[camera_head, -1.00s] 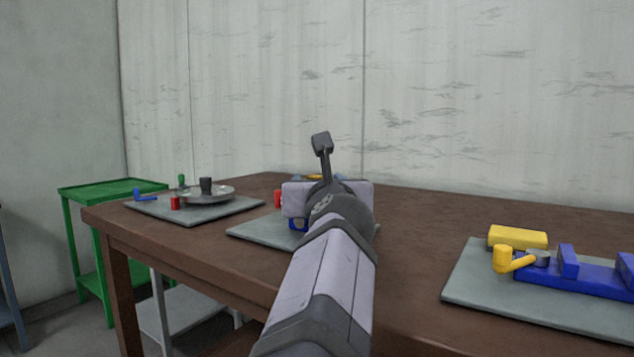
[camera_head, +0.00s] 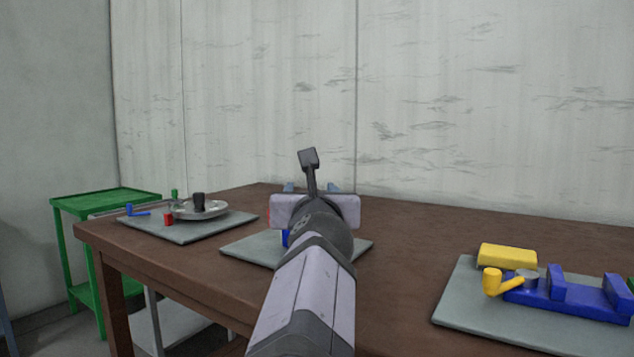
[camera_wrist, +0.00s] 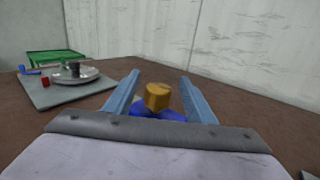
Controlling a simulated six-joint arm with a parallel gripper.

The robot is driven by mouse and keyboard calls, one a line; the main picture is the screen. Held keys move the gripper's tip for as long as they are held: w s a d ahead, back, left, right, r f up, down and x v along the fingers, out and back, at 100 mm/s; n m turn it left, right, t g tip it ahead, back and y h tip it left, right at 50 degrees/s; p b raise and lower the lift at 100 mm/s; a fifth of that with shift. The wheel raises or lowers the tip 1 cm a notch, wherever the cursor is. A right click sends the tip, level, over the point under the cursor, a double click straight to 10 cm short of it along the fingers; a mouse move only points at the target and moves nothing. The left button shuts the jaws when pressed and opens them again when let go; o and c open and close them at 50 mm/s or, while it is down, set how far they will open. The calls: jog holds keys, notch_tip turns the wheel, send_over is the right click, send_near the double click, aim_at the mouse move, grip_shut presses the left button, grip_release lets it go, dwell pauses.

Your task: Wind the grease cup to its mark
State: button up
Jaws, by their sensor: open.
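The likely grease cup is a brass-coloured knob (camera_wrist: 157,97) on top of a blue body (camera_wrist: 158,115) in the wrist view. My gripper (camera_wrist: 158,88) is open, with one light-blue finger on each side of the knob. I cannot tell whether either finger touches it. In the head view my gripper (camera_head: 311,187) is over the middle grey plate (camera_head: 250,247), and my wrist hides most of what stands there. A bit of the blue body (camera_head: 285,238) and a sliver of red show beside my wrist. No mark is visible on the knob.
A grey plate at left carries a round metal disc (camera_head: 199,209) with a dark knob, a blue crank and a red block (camera_head: 168,219). At right, a blue vise-like device (camera_head: 567,292) has a yellow crank beside a yellow block (camera_head: 507,256). A green stand (camera_head: 83,207) is beyond the table's left end.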

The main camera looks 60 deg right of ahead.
jog(key=w+d+r+m+g+h+p, duration=0.25)
jog(key=r+p, duration=0.35)
jog(key=p, duration=0.5)
jog(key=a+f+m+g+p, duration=0.1)
jog(key=f+g+p, duration=0.1)
jog(key=p, duration=0.2)
jog(key=s+a+f+m+g+p, duration=0.1)
jog(key=a+f+g+p, duration=0.1)
jog(key=p, duration=0.2)
jog(key=shift+a+m+g+h, duration=0.25)
jog(key=shift+h, duration=0.1)
jog(key=shift+s+a+f+p, duration=0.2)
jog(key=shift+s+a+p, duration=0.1)
jog(key=shift+p, duration=0.25)
jog(key=f+b, duration=0.2)
jog(key=shift+s+a+f+g, duration=0.15)
jog(key=shift+a+f+g, duration=0.15)
jog(key=shift+a+f, duration=0.1)
jog(key=shift+s+a+f, duration=0.2)
jog(key=shift+f, duration=0.15)
jog(key=shift+w+d, duration=0.2)
jog(key=shift+d, duration=1)
jog(key=shift+w+d, duration=0.15)
jog(key=shift+d, duration=1.1)
jog(key=shift+w+d, duration=0.2)
jog(key=shift+d, duration=1)
jog(key=shift+c, duration=0.3)
jog(key=c, duration=1)
